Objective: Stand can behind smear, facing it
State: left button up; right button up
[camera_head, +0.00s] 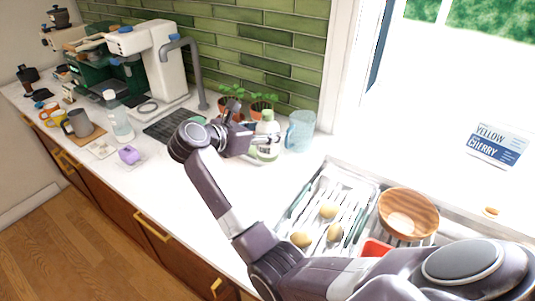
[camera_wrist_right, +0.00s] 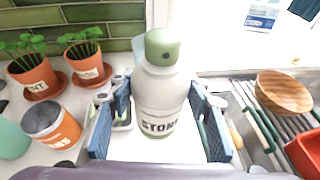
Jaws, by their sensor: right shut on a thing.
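The can (camera_head: 267,128) is white with a green cap and stands upright near the back of the counter, left of a blue jug. In the right wrist view the can (camera_wrist_right: 160,95) sits between the fingers, with dark lettering starting "STON" facing the wrist. My right gripper (camera_head: 262,141) is shut on the can's body. I cannot tell whether its base touches the counter. I cannot make out a smear in either view. My left gripper is not in view.
Potted plants (camera_wrist_right: 85,65) and an orange cup (camera_wrist_right: 55,123) stand left of the can. The blue jug (camera_head: 300,131) stands close on its right. The counter (camera_head: 165,185) in front is clear.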

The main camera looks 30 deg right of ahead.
aim_at(267, 155)
notch_tip(267, 155, down, 3)
jog(key=shift+d+f, duration=0.1)
jog(key=shift+f, duration=0.1)
jog(key=shift+f+p, duration=0.35)
jog(key=shift+f, duration=2.25)
jog(key=o, duration=1.4)
jog(key=shift+f, duration=0.15)
